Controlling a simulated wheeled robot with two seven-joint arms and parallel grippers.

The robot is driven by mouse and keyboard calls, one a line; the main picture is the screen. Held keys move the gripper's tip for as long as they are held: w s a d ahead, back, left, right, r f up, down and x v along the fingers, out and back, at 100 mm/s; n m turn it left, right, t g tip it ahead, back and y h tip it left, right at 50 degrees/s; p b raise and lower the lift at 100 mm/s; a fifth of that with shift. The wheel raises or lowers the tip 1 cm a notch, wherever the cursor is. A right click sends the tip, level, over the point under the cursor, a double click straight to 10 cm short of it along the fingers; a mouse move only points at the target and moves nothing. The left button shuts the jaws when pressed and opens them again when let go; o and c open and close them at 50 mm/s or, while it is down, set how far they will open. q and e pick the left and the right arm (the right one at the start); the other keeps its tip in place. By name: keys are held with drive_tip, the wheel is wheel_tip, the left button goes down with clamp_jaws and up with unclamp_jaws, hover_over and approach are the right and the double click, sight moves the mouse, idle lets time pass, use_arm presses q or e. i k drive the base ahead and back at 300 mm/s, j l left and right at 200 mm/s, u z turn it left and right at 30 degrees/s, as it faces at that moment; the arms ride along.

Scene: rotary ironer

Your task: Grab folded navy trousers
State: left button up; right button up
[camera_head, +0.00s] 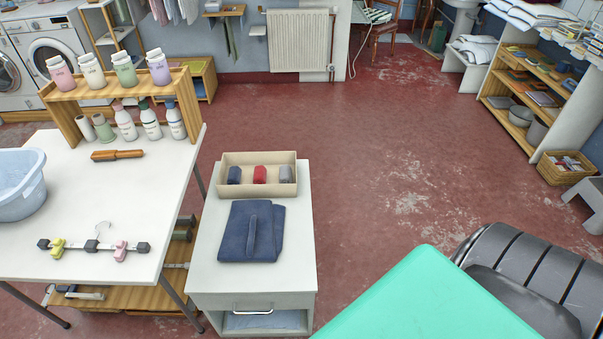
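The folded navy trousers (268,234) lie flat on top of a white cabinet (213,284) in the lower middle of the head view. They form a dark blue, roughly square stack with a raised strip running down the middle. Nothing touches or covers them. Neither of my grippers shows in this view.
A beige box (257,188) with small rolled items stands just behind the trousers. A white table (130,200) with a blue basin (18,184) and a bottle rack (130,90) is at left. A teal surface (425,300) and dark rollers (540,270) are at right. The red floor is open.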

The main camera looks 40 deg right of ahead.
sight(254, 232)
drive_tip(key=k+l+z, duration=0.1)
drive_tip(key=z, duration=0.6)
drive_tip(key=i+l+u, duration=0.15)
drive_tip(key=u, duration=0.2)
drive_tip(key=l+u, duration=0.4)
drive_tip(key=i+l+u, duration=0.1)
drive_tip(key=l+u, duration=0.25)
